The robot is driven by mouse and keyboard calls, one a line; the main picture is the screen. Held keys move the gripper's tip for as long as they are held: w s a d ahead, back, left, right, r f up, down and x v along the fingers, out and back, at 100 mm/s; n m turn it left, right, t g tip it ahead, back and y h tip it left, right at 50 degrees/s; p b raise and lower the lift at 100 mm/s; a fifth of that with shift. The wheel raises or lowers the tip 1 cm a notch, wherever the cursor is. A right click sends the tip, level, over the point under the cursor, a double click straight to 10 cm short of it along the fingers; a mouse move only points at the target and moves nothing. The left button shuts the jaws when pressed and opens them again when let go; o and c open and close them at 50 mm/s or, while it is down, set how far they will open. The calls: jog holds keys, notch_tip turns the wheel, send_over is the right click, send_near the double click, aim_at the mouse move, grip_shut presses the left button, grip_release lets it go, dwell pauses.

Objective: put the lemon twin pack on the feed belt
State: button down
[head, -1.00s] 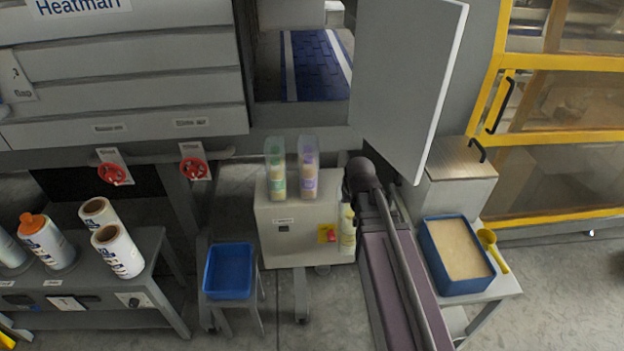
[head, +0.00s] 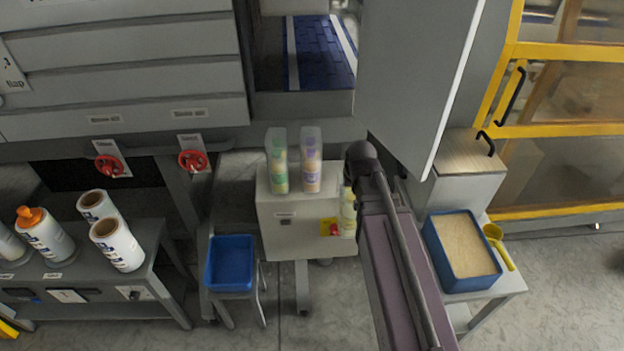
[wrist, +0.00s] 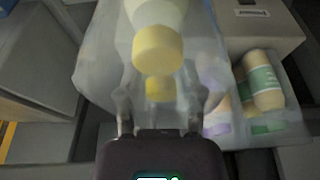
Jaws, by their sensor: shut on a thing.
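The lemon twin pack, a clear wrap around bottles with yellow caps, shows large in the wrist view (wrist: 157,48). My gripper (wrist: 158,108) is shut on it, with a finger on each side of the wrap. In the head view the pack (head: 348,215) hangs just left of my arm, in front of the grey cabinet's right side; my arm hides the gripper there. The feed belt (head: 322,52), blue with pale side strips, lies in the machine opening at the top, behind and above the pack.
A green-labelled pack (head: 277,162) and a purple-labelled pack (head: 311,162) stand on the grey cabinet (head: 290,235). An open grey door (head: 415,85) stands right of the opening. A blue bin (head: 231,263) is left; a tan-filled blue tray (head: 462,250) is right.

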jog(key=shift+r, duration=0.15)
jog(key=r+p, duration=0.7)
jog(key=shift+w+a+r+p, duration=0.2)
jog(key=shift+a+r+p, duration=0.05)
jog(key=shift+p, duration=0.15)
jog(key=shift+w, duration=0.15)
jog(key=w+a+f+b, duration=0.1)
jog(key=w, duration=1.3)
jog(key=shift+w+f, duration=0.2)
jog(key=shift+w, duration=0.05)
jog(key=shift+b+x, duration=1.95)
jog(key=shift+b, duration=0.1)
jog(key=shift+f, duration=0.15)
